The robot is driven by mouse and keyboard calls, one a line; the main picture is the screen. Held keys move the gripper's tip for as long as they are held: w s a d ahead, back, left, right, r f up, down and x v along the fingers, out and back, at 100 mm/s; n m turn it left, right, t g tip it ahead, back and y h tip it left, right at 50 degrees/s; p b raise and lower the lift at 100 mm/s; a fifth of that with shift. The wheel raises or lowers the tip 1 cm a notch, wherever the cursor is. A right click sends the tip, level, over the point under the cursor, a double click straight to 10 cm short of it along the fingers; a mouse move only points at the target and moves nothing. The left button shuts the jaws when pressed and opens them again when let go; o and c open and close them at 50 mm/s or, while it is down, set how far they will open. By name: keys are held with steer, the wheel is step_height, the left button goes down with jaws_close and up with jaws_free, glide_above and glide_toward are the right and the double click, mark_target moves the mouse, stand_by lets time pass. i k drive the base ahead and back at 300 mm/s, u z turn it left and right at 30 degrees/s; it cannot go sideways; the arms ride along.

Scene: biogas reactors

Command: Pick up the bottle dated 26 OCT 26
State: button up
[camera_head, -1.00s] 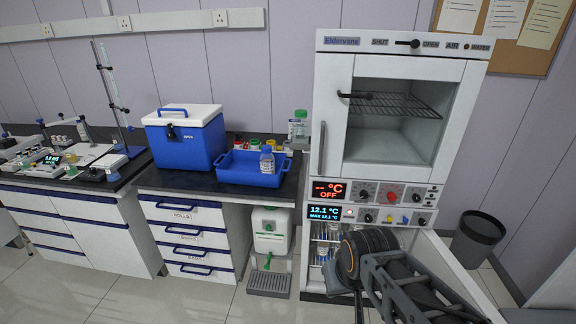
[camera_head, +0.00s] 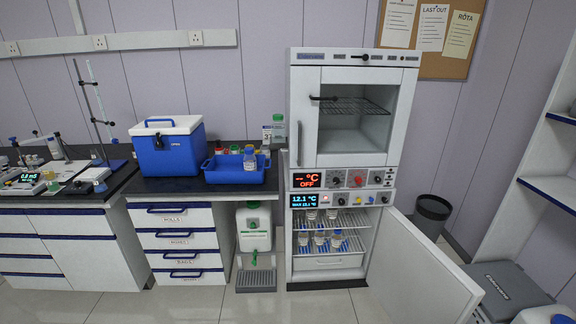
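The lower fridge compartment is open and holds several small bottles with pale caps. Some stand on its middle wire shelf, among them one bottle (camera_head: 319,238) and another bottle (camera_head: 337,239). Others stand on the upper shelf, such as one bottle (camera_head: 312,214). No date can be read on any bottle, so I cannot tell which one is dated 26 OCT 26. My gripper is not in view.
The fridge door (camera_head: 422,275) stands open to the right, over the floor. A cooler box (camera_head: 168,150) and a green-capped bottle (camera_head: 278,130) are on the counter. A grey case (camera_head: 505,290) and a bin (camera_head: 431,217) are at the right. Floor before the fridge is clear.

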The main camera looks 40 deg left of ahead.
mark_target(250, 162)
steer(key=u, duration=0.35)
steer(key=i, duration=1.25)
steer(key=u, duration=1.1)
steer(key=i, duration=1.35)
steer(key=u, duration=1.8)
steer(key=i, duration=0.5)
steer(key=u, duration=0.45)
